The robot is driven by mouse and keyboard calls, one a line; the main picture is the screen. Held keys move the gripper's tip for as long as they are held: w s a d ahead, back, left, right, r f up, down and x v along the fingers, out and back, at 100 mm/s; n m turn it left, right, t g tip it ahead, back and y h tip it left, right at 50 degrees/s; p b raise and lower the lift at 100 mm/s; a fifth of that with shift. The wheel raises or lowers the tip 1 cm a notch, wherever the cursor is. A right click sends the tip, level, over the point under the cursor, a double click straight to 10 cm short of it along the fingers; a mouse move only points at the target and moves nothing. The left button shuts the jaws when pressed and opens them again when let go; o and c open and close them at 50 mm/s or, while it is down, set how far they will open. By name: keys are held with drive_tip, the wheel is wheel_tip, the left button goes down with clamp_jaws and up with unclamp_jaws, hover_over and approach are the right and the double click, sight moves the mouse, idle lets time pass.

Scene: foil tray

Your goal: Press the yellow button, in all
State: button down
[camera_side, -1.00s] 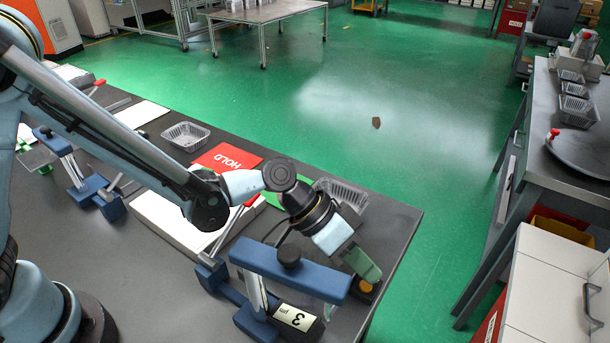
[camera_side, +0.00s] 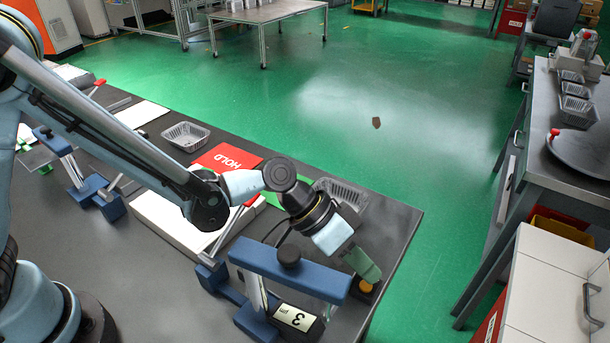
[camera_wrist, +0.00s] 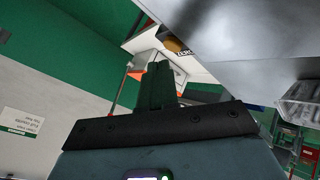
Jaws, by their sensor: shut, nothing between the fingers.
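The yellow button (camera_side: 366,286) is a small round cap on a dark base near the front right corner of the bench, beside the blue clamp-like stand. In the wrist view a yellow-orange patch that looks like the button (camera_wrist: 175,45) shows just beyond the fingers. My gripper (camera_side: 373,275) points down with its green fingers shut and empty, the tips right at the button's upper edge in the side view. I cannot tell whether they touch it. The shut fingers (camera_wrist: 158,67) also show in the wrist view.
The blue stand (camera_side: 288,270) and a display reading 3 (camera_side: 294,318) stand close to the left of the button. A clear tray (camera_side: 342,194), a red HOLD card (camera_side: 228,158) and a white block (camera_side: 178,220) lie behind. The bench edge is just right.

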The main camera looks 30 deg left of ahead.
drive_tip(key=shift+f, duration=0.2)
drive_tip(key=shift+f, duration=0.25)
drive_tip(key=shift+f, duration=0.4)
idle(0.8)
drive_tip(key=shift+r, duration=0.85)
drive_tip(key=shift+r, duration=2.5)
